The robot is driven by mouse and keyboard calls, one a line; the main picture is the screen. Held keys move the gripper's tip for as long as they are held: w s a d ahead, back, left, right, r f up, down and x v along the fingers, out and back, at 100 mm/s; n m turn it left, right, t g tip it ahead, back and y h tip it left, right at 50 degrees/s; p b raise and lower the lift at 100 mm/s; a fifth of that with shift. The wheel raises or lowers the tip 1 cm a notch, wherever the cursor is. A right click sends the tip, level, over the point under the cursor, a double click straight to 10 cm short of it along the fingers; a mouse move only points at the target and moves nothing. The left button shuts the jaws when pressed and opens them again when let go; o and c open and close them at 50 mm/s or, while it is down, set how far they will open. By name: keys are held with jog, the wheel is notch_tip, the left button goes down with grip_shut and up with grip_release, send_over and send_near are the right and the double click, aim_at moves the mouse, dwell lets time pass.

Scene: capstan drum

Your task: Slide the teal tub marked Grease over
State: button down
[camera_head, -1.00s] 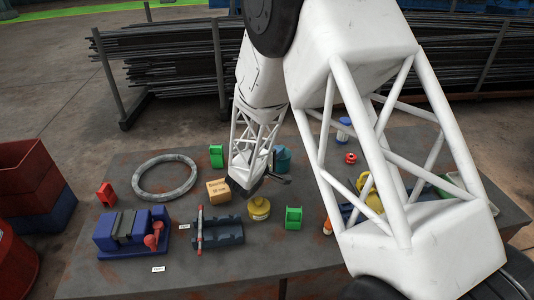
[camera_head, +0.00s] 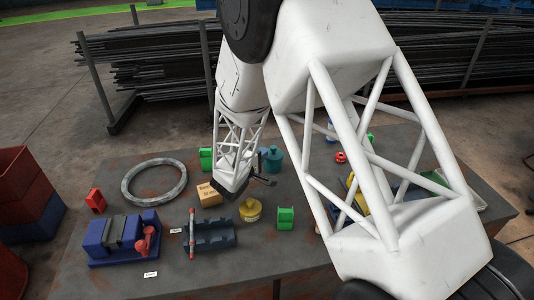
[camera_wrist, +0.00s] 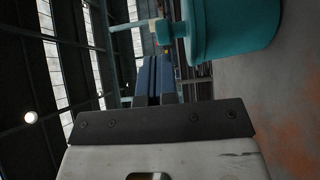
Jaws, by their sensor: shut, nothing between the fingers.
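The teal tub (camera_head: 272,160) stands upright on the dark table, just beyond my gripper in the head view. Its lid has a small knob. In the wrist view the teal tub (camera_wrist: 236,28) fills the upper right, beside the fingers. No marking on it can be read. My gripper (camera_head: 265,181) is low over the table, on the near side of the tub. Its fingers (camera_wrist: 154,80) are shut with nothing between them. I cannot tell whether they touch the tub.
A yellow tub (camera_head: 250,211), a cardboard box (camera_head: 208,194) and a green block (camera_head: 286,217) stand close to my gripper. A grey ring (camera_head: 128,183), a blue vise (camera_head: 120,243) and a dark tray (camera_head: 215,240) lie left. My arm hides part of the table's right side.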

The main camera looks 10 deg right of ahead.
jog(key=v, duration=1.1)
jog(key=shift+w+a, duration=0.35)
jog(key=shift+r, duration=0.1)
notch_tip(320, 180, up, 8)
jog(key=w+d+g, duration=0.1)
jog(key=w+d, duration=0.3)
jog(key=d, duration=1.1)
jog(key=w+d, duration=0.3)
jog(key=d, duration=1.2)
jog(key=shift+m+h, duration=0.4)
jog(key=f, duration=0.4)
jog(key=shift+w+a, duration=0.15)
jog(key=shift+a, duration=0.1)
jog(key=shift+a, duration=0.15)
